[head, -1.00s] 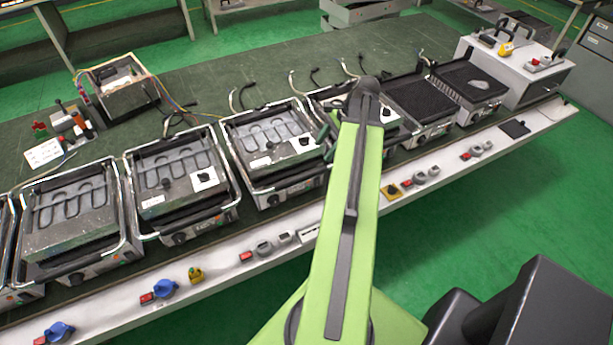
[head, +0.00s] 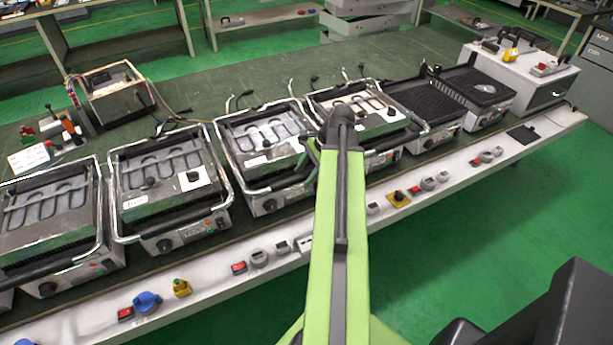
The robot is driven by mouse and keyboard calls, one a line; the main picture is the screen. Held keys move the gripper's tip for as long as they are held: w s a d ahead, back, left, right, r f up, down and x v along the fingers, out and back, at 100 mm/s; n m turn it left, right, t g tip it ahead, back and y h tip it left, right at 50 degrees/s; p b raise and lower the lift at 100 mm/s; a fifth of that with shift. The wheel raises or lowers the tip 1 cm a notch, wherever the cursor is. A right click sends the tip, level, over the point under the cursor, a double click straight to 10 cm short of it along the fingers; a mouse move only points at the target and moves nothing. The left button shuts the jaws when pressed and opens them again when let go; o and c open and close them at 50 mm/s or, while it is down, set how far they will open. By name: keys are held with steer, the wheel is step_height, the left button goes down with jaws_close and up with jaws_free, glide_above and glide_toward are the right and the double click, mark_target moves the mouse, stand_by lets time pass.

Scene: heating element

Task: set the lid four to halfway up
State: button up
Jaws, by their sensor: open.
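A row of contact grills with chrome-framed lids stands along the bench. One lid (head: 50,215) is at the left, one (head: 165,180) left of centre, one (head: 258,135) at the centre and one (head: 355,103) just right of it. All four look lowered, with looped heating elements showing on top. I see no number marking lid four. A small dark part of my gripper (head: 311,153) shows left of the arm, by the centre lid's right front corner. Its fingertips are mostly hidden; I see nothing held.
Two black grill plates (head: 418,100) without raised covers and a white control box (head: 515,75) stand to the right. Knobs and switches line the bench's white front edge (head: 330,228). An open metal box (head: 118,95) with wires is at the back left. Green floor is clear in front.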

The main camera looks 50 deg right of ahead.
jaws_close()
steer(key=shift+s, duration=0.1)
stand_by(1.2)
